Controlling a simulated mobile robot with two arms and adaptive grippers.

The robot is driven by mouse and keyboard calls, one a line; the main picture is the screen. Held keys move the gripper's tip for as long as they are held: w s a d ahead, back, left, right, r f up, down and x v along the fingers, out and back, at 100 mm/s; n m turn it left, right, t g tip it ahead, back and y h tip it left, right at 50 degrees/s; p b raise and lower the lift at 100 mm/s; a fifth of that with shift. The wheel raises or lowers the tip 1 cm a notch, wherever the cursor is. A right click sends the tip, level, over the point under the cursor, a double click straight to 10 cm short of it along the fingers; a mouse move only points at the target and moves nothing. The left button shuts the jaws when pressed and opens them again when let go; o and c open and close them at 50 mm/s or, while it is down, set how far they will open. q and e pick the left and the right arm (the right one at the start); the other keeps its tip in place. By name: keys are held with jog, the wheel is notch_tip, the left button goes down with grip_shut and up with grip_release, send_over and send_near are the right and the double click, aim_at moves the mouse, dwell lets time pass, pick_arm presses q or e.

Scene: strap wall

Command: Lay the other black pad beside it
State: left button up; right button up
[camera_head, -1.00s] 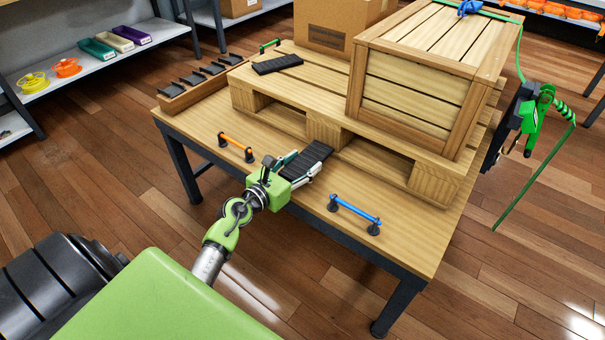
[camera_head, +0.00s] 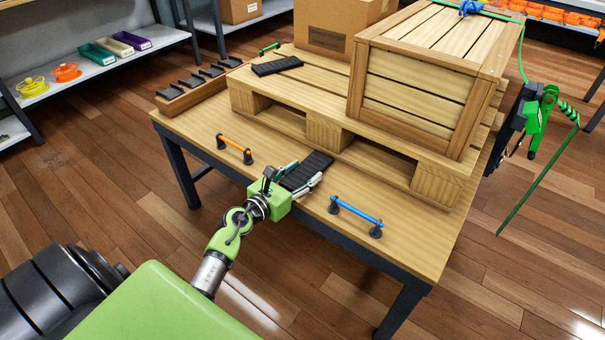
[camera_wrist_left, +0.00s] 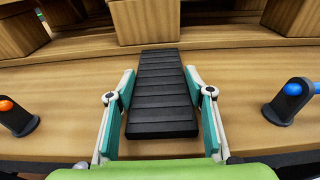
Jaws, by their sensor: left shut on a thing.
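A black ridged pad (camera_head: 309,168) is between the fingers of my left gripper (camera_head: 299,181), over the table's front part, before the pallet. My left gripper is shut on its sides. In the left wrist view the pad (camera_wrist_left: 162,85) points away from me, with a green-lined finger on each side. Whether it touches the table is hard to tell. Another black pad (camera_head: 277,65) lies on the pallet's top boards, left of the wooden crate (camera_head: 415,90). My right gripper is not in view.
The wooden pallet (camera_head: 325,133) stands on the table (camera_head: 405,238). An orange bar (camera_head: 234,145) and a blue bar (camera_head: 357,210) stand near the front edge. A slotted wooden rack (camera_head: 180,102) is at the left. A green strap tool (camera_head: 537,115) hangs at the right.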

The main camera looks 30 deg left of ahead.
pick_arm(q)
jog(key=o, duration=1.2)
